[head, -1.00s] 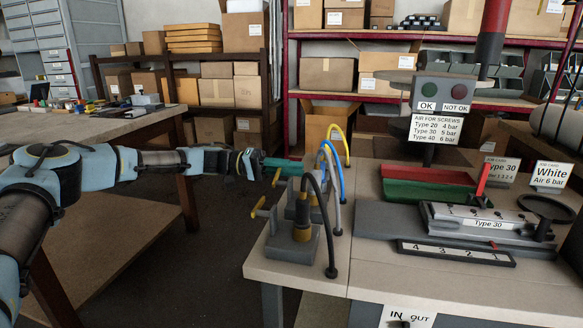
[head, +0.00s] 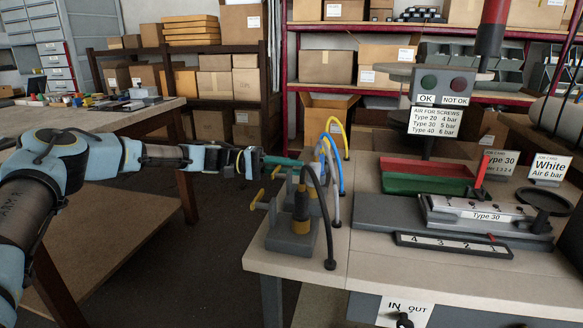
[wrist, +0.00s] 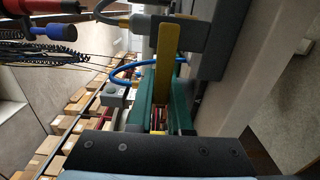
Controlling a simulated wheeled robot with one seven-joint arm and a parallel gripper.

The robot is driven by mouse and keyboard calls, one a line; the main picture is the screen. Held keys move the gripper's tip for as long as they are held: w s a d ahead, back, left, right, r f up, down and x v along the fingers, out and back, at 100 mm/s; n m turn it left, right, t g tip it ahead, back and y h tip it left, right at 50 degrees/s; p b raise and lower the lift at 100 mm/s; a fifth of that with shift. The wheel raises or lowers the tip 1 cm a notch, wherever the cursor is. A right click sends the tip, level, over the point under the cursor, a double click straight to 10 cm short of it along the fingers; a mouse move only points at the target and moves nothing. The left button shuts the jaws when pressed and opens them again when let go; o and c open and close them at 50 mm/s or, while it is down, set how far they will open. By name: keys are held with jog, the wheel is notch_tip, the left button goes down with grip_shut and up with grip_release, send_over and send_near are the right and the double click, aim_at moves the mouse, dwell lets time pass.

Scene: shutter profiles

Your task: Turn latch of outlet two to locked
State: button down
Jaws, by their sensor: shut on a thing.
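A row of grey outlet blocks stands on the left end of the workbench, with yellow latches and coloured hoses. The front outlet (head: 291,240) has a black hose, and its yellow latch (head: 257,199) sticks out to the left. My gripper (head: 283,162) has teal fingers and reaches in from the left over the row, behind that front latch. In the wrist view, my gripper (wrist: 163,105) is shut on a yellow latch (wrist: 167,62), which extends up from between the fingers. The fingers hide its near end. I cannot tell its outlet's number from the pictures.
Blue and yellow hoses (head: 337,137) arch up behind the row. A grey fixture (head: 480,216) labelled Type 30, a green tray (head: 425,184) and a red tray (head: 425,166) lie to the right.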

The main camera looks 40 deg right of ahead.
jog(key=c, duration=0.8)
grip_release()
jog(key=shift+c, duration=0.2)
jog(key=b+v, duration=0.2)
jog(key=v, duration=0.8)
jog(key=shift+w+a, duration=0.15)
jog(key=shift+w, duration=0.2)
jog(key=shift+f, duration=0.1)
